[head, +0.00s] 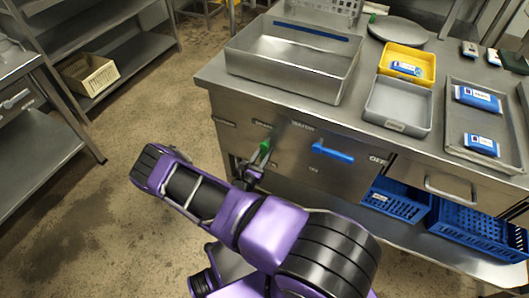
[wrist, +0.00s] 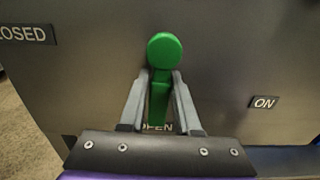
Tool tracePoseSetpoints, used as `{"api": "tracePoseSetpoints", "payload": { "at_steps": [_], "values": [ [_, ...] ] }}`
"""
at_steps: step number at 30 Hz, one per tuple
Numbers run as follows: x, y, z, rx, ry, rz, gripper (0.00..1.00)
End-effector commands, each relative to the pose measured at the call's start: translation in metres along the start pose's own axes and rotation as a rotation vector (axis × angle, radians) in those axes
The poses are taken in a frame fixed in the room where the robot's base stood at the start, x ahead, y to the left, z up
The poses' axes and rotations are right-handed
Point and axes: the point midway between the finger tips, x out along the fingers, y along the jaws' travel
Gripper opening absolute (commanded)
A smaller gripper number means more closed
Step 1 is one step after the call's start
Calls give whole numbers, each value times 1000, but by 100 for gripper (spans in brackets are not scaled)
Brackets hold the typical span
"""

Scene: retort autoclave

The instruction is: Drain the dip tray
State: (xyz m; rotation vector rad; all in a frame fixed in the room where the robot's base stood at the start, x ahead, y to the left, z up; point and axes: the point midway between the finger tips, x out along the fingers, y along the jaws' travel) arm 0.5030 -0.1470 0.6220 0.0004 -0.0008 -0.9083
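The large metal dip tray (head: 340,84) stands on the left of the steel counter, with a blue strip inside its far wall. I cannot tell whether it holds liquid. Below it on the counter front is a green valve handle (head: 265,146), which also shows in the wrist view (wrist: 165,50). My gripper (head: 258,160) is at the handle, and in the wrist view its two fingers (wrist: 160,82) close on the stem below the round green knob. A CLOSED label (wrist: 24,34) is at the left, and a partly hidden OPEN label (wrist: 155,127) lies behind the fingers.
A blue handle (head: 333,152) sits right of the green one, near an OFF label (head: 378,160). A yellow bin (head: 405,58), a grey bin (head: 398,105) and a tray with blue packs (head: 478,99) stand on the counter. Blue crates (head: 397,200) are below. Floor at left is open.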

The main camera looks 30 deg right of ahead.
Motion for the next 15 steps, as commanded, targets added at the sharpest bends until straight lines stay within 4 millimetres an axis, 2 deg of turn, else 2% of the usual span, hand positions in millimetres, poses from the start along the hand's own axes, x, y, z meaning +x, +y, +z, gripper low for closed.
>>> {"api": "tracePoseSetpoints", "payload": {
  "at_steps": [1, 4, 5, 15],
  "values": [
    [0, 0, 0, 0, 0, 0, 20],
    [0, 0, 0, 0, 0, 0, 2],
    [0, 0, 0, 0, 0, 0, 0],
    [0, 0, 0, 0, 0, 0, 0]
  ]
}}
